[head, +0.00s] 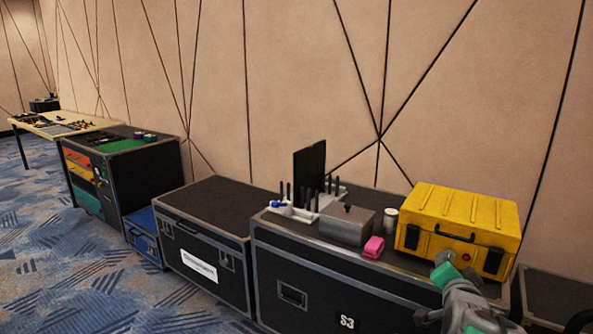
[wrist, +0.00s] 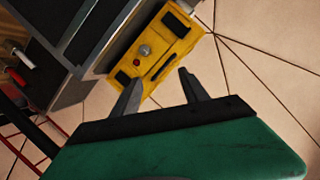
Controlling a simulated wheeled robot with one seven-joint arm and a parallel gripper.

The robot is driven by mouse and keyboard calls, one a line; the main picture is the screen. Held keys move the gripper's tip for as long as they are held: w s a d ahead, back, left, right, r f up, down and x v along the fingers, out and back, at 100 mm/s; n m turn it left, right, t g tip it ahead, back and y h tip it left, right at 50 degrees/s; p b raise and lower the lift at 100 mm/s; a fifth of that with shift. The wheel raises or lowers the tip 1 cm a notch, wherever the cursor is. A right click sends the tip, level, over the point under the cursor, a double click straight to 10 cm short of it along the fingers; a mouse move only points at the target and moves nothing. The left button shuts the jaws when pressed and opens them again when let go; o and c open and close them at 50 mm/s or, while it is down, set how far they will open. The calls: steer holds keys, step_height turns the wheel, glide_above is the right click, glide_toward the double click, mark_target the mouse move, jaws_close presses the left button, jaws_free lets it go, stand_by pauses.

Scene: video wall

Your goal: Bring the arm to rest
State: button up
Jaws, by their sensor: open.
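My arm shows at the lower right of the head view, grey with green parts, in front of the yellow case (head: 460,222). The fingers are not clearly seen there. In the wrist view my gripper (wrist: 158,92) is open, with its two dark fingers apart and nothing between them. The yellow case also shows beyond the fingers in the wrist view (wrist: 150,55), apart from them as far as I can tell.
A black flight case (head: 330,285) bears the yellow case, a grey box (head: 346,224), a pink roll (head: 373,247) and a white holder (head: 292,211). A lower black case (head: 205,240) stands left. Blue carpet (head: 60,260) lies open at the left.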

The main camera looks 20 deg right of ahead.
steer(key=w+a+r+n+g+y+p, duration=0.1)
steer(key=a+r+n+y+p, duration=0.25)
steer(key=a, duration=0.55)
steer(key=w+a+n+g+y+p, duration=0.1)
steer(key=w+a+n+y+p, duration=0.1)
steer(key=a+n+p, duration=0.35)
steer(key=s+a+r+n+g+y+p, duration=0.1)
steer(key=s+a+r+n+g+p, duration=0.1)
steer(key=s+a+p, duration=0.3)
steer(key=s+a+r+n+g+y+p, duration=0.1)
steer(key=s+a+n+g+p, duration=0.3)
steer(key=a, duration=1)
steer(key=shift+s+a+r+y+p, duration=0.35)
steer(key=shift+s+y+p, duration=0.4)
steer(key=shift+s, duration=0.4)
